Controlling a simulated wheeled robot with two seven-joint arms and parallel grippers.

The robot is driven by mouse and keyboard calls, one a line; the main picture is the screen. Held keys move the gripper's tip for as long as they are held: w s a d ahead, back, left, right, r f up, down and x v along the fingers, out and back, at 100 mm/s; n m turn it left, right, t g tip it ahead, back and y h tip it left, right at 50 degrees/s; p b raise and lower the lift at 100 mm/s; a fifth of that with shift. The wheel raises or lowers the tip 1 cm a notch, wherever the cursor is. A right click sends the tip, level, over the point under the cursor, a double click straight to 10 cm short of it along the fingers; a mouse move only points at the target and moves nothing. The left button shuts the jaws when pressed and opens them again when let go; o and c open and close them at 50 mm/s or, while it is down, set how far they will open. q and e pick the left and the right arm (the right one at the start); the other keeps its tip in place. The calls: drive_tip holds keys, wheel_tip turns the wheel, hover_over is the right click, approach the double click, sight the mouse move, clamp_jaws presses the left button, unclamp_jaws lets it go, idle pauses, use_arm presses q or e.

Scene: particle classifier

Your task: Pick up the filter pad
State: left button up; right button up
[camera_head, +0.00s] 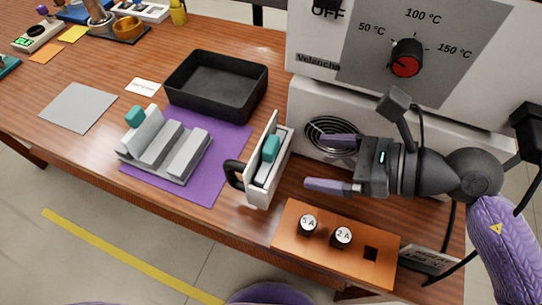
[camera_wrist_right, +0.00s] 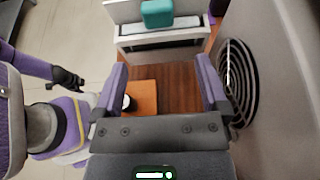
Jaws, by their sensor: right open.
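My right gripper (camera_head: 322,163) is open and empty, its two purple fingers pointing left. They also show in the right wrist view (camera_wrist_right: 161,70). A white frame holder (camera_head: 260,187) with a black handle stands left of the fingers, apart from them. A teal block (camera_head: 271,148) sits in it, also seen ahead of the fingers in the wrist view (camera_wrist_right: 157,13). I cannot tell for sure which piece is the filter pad; the pale pad under the teal block may be it. What looks like my left gripper (camera_wrist_right: 66,78) is small at the left of the wrist view.
A grey slotted rack (camera_head: 168,150) with another teal-topped piece stands on the purple mat (camera_head: 225,150). A black tray (camera_head: 215,84) is behind it. The orange panel (camera_head: 325,250) with knobs lies in front of my right gripper. The oven (camera_head: 450,60) and coil opening (camera_head: 332,130) are behind.

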sight(277, 151)
drive_tip(key=x, duration=0.3)
drive_tip(key=r+x, duration=0.1)
drive_tip(key=x, duration=0.2)
drive_tip(key=shift+w+a, duration=0.15)
drive_tip(key=shift+a, duration=0.2)
clamp_jaws()
